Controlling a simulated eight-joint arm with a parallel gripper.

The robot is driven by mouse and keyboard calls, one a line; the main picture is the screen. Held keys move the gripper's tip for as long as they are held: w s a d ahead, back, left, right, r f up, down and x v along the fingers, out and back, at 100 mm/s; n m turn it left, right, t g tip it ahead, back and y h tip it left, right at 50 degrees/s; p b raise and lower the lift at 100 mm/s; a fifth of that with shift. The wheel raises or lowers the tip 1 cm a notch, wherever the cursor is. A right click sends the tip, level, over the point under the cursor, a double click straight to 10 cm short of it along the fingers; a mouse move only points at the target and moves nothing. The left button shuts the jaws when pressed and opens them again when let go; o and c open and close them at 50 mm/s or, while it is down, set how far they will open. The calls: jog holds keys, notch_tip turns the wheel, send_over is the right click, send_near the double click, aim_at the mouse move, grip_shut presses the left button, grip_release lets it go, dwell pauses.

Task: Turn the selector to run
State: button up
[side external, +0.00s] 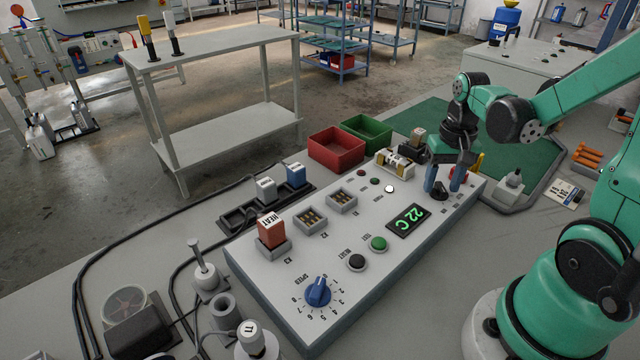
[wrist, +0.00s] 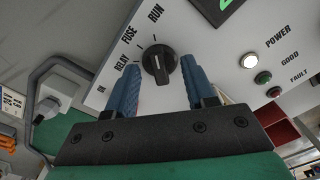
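The black selector knob (wrist: 158,65) sits on the light grey panel, with the labels RUN (wrist: 156,13), FUSE, RELAY and one more in an arc to its upper left and left. A small pale mark shows on the knob; I cannot tell for sure which label it points to. My gripper (wrist: 160,64) is open, with one blue finger on each side of the knob in the wrist view. I cannot tell if either finger touches it. In the side view my gripper (side external: 444,188) points down at the panel's far right end, and the fingers partly hide the knob.
The panel (side external: 300,265) carries a green display (side external: 409,219), a blue speed dial (side external: 318,291), a red HEAT block (side external: 271,230) and round buttons. A fuse-like part (side external: 395,162) stands just left of my gripper. Red (side external: 336,149) and green (side external: 367,131) bins lie behind.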

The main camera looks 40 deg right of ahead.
aim_at(441, 186)
jog(key=shift+r, duration=0.1)
jog(key=shift+r, duration=2.7)
jog(key=w+a+r+n+t, duration=0.1)
jog(key=w+a+n+t, duration=0.1)
jog(key=a, duration=0.5)
jog(key=w+a+r+n+t, duration=0.1)
jog(key=a+r+n+t, duration=0.1)
jog(key=a+n+t, duration=0.3)
jog(key=a+n, duration=0.1)
jog(key=a, duration=0.1)
jog(key=shift+w+a, duration=0.3)
jog(key=shift+w, duration=0.05)
